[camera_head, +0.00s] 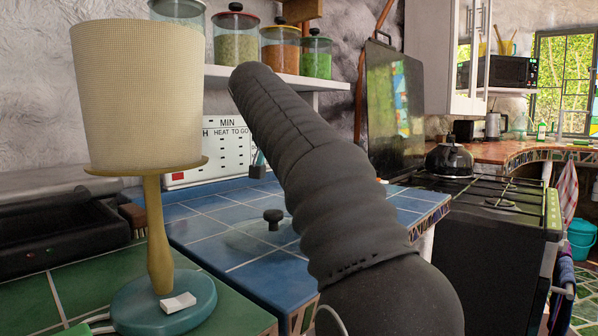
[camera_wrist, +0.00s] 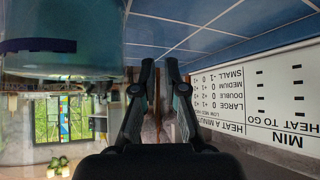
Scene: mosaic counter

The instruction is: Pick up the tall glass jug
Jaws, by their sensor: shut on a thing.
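In the wrist view, a large clear glass body, taken as the tall glass jug (camera_wrist: 60,115), fills the left side, with a dark blue band across it and window reflections in it. My gripper (camera_wrist: 160,62) is beside its right edge. The two dark fingers are close together with a narrow gap. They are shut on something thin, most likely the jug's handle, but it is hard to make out. In the head view my dark ribbed arm hides the gripper, and the jug cannot be made out clearly.
A lamp (camera_head: 140,95) stands at the left of the head view. A black knob on a faint clear lid (camera_head: 273,217) shows above the blue tiled counter (camera_head: 200,225). A white heating chart (camera_head: 215,150) stands behind. Jars (camera_head: 280,48) line a shelf above.

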